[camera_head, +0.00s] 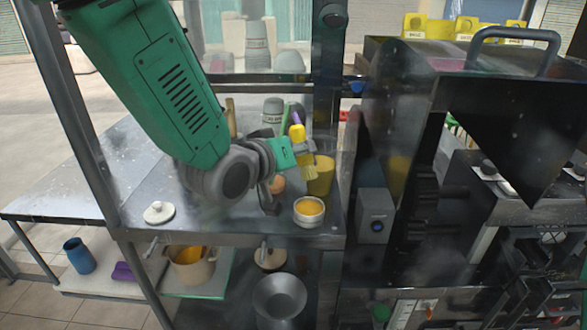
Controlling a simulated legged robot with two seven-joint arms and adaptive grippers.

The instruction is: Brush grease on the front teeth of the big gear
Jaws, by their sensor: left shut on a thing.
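My left arm comes in from the upper left, and its gripper (301,148) is shut on a yellow brush (298,132). The brush is nearly upright, with its yellowish bristles pointing down. The bristles are in front of a yellow cup and appear above and apart from a small white bowl of orange-yellow grease (309,207). The bowl stands near the front right of the metal table. Dark toothed parts that look like the gear (424,188) show on the press at the right; their front teeth are hard to make out. My right gripper is not in view.
The dark press (400,110) fills the right side, beside the metal table (215,222). A yellow cup (321,177) stands behind the bowl. A white lid (158,212) lies at the table's left front. A frame post (325,90) rises behind the brush. Pots stand on the lower shelf.

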